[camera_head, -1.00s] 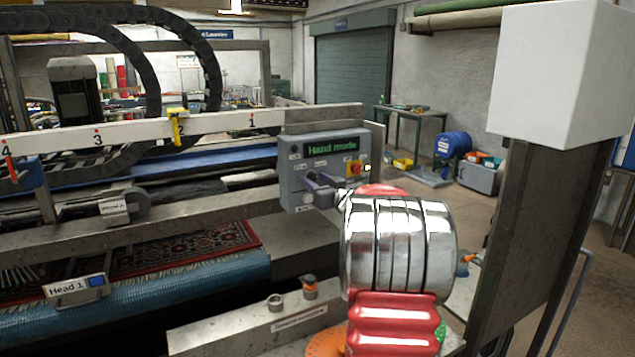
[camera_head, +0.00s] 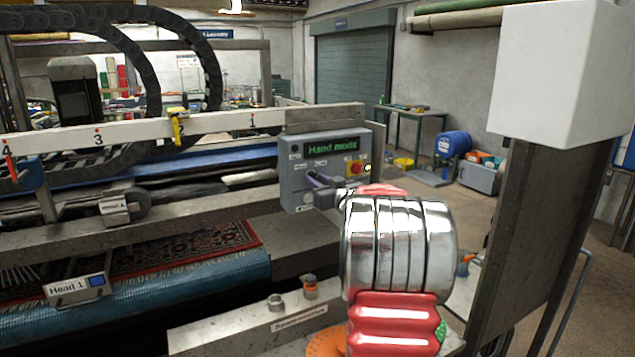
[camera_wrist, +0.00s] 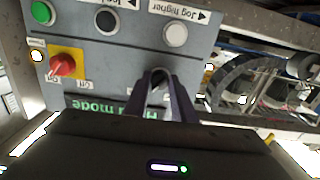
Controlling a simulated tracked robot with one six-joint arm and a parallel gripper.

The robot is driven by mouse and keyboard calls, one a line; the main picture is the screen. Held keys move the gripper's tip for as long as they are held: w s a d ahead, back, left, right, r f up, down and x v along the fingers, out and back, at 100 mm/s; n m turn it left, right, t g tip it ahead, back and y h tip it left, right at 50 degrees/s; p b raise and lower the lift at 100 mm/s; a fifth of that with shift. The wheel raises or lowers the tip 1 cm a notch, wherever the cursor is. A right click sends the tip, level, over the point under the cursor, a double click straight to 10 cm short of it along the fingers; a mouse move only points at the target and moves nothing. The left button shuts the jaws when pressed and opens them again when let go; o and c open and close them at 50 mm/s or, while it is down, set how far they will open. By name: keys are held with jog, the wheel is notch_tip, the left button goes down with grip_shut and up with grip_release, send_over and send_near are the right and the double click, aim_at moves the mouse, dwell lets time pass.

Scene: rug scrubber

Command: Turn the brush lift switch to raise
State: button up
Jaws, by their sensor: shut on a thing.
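The grey control box (camera_head: 325,165) stands at mid-frame in the head view, with a green display reading "Hand mode". In the wrist view its panel (camera_wrist: 125,75) appears upside down. My gripper (camera_wrist: 160,82) has its two dark fingers closed around a switch (camera_wrist: 159,77) on this panel, beside the display. The fingers hide most of the switch, and I cannot read its label or setting. In the head view my gripper (camera_head: 322,181) is at the front of the box, partly hidden by my arm.
A red knob on a yellow plate (camera_wrist: 66,65) sits near the fingers. A green button (camera_wrist: 42,12), a black button (camera_wrist: 106,20) and a white button (camera_wrist: 174,33) line the panel. A rug (camera_head: 185,248) lies on the machine at left. Open floor lies to the right.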

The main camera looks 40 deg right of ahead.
jog(key=shift+n, duration=7.8)
jog(key=shift+f, duration=0.1)
jog(key=o, duration=1.1)
jog(key=shift+c, duration=0.2)
jog(key=shift+s, duration=0.2)
